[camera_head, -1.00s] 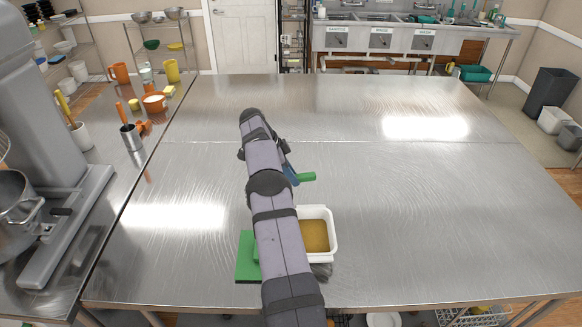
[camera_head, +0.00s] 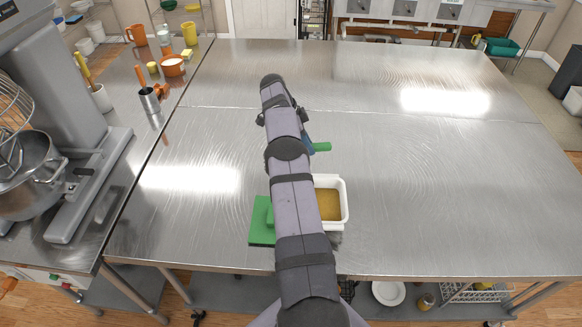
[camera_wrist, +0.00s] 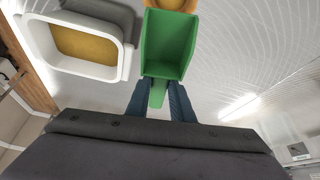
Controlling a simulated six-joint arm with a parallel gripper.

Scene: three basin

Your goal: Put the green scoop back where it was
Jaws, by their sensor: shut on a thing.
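The green scoop (camera_wrist: 168,45) is in my gripper (camera_wrist: 159,92), whose blue fingers are shut on its handle. In the wrist view its open bowl points away from the fingers and looks empty. In the head view a green piece of the scoop (camera_head: 322,147) shows to the right of my gripper (camera_head: 308,143), over the table; my arm hides the rest. A white tub (camera_head: 345,203) with yellow-brown contents (camera_head: 328,205) stands nearer the front, right of my arm; it also shows at upper left in the wrist view (camera_wrist: 68,70).
A green board (camera_head: 258,235) with a raised green part lies left of the tub, partly behind my arm. An orange-yellow thing (camera_wrist: 172,5) is cut off at the wrist view's top edge. A mixer (camera_head: 75,120) stands at left. The table's right side (camera_head: 450,180) is clear.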

